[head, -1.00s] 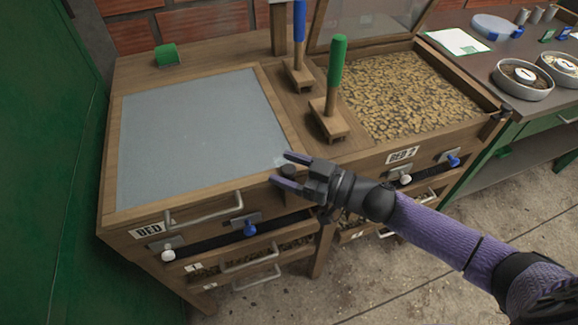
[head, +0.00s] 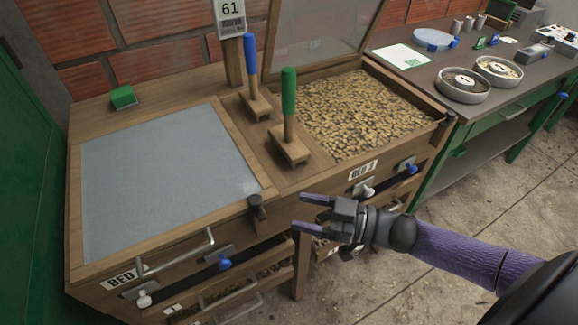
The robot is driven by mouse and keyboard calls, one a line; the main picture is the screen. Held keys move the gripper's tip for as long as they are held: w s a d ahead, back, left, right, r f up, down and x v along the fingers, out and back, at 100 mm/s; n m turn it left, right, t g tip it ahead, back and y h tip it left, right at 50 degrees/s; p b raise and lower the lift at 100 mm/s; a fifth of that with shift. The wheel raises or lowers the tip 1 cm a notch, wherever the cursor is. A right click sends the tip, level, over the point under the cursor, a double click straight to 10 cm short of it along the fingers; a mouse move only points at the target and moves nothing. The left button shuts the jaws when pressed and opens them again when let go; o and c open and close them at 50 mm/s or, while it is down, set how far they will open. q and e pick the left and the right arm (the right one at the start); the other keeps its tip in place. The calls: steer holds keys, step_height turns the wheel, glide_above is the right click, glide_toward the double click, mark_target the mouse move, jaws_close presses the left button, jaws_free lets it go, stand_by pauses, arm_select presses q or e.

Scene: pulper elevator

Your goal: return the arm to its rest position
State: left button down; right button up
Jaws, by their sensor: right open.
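My right gripper (head: 312,212) is open and empty in the head view. Its purple-tipped fingers point left, in front of the wooden cabinet (head: 215,215) near the dark latch knob (head: 257,206) at the corner of the left bed. A gap shows between the fingers and the knob. My right arm (head: 450,250) comes in from the lower right. My left gripper is not in view.
The left bed has a closed grey lid (head: 165,180). The right bed, full of tan pieces (head: 355,112), has its lid (head: 325,30) raised. Green (head: 289,120) and blue (head: 251,75) handled tools stand between them. A side table (head: 430,75) holds round dishes.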

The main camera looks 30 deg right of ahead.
steer(key=s+d+f+m+g+h, duration=0.1)
steer(key=s+d+f+m+h, duration=0.2)
steer(key=f, duration=0.5)
steer(key=s+d+f+m+h, duration=0.1)
steer(key=s+d+f+h, duration=0.1)
steer(key=f+h, duration=0.45)
steer(key=s+d+f+m+g+h, duration=0.1)
steer(key=s+d+f+m+h, duration=0.15)
steer(key=f, duration=0.65)
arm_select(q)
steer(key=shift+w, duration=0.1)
arm_select(e)
steer(key=s+a+f+g, duration=0.2)
steer(key=s+f+g, duration=0.1)
steer(key=s, duration=0.5)
steer(key=s+a+f+g+h, duration=0.1)
steer(key=s+a+f+g, duration=0.1)
steer(key=s, duration=0.6)
steer(key=s+a+f+g, duration=0.3)
steer(key=s+f, duration=0.3)
steer(key=s, duration=0.3)
steer(key=shift+f+g+h, duration=0.15)
steer(key=shift+g+h, duration=0.25)
steer(key=shift+g, duration=0.5)
steer(key=shift+a+m, duration=0.1)
steer(key=shift+m, duration=0.15)
